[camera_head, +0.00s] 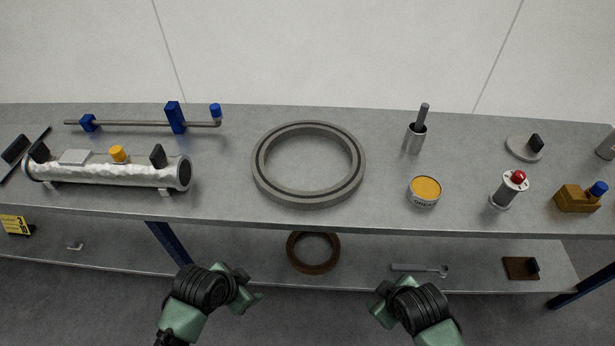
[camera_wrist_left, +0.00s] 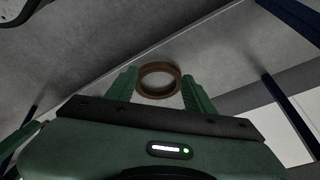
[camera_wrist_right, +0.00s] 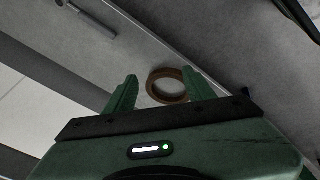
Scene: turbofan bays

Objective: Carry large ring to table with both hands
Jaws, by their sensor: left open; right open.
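The large grey ring (camera_head: 262,184) lies flat on the grey table top (camera_head: 385,205), in the middle near the front edge. My left gripper (camera_head: 253,287) is open and empty in front of the table, below and left of the ring in the head view. My right gripper (camera_head: 379,295) is open and empty, below and right of the ring. Both are apart from it. The left wrist view shows the open left fingers (camera_wrist_left: 158,88), and the right wrist view shows the open right fingers (camera_wrist_right: 160,92). The large ring is in neither wrist view.
A smaller brown ring (camera_head: 292,256) and a wrench (camera_head: 418,269) lie on the lower shelf (camera_head: 365,258). A silver cylinder (camera_head: 108,173) lies left of the large ring. A yellow-topped tin (camera_head: 424,191) and a cup with a rod (camera_head: 415,140) stand to its right.

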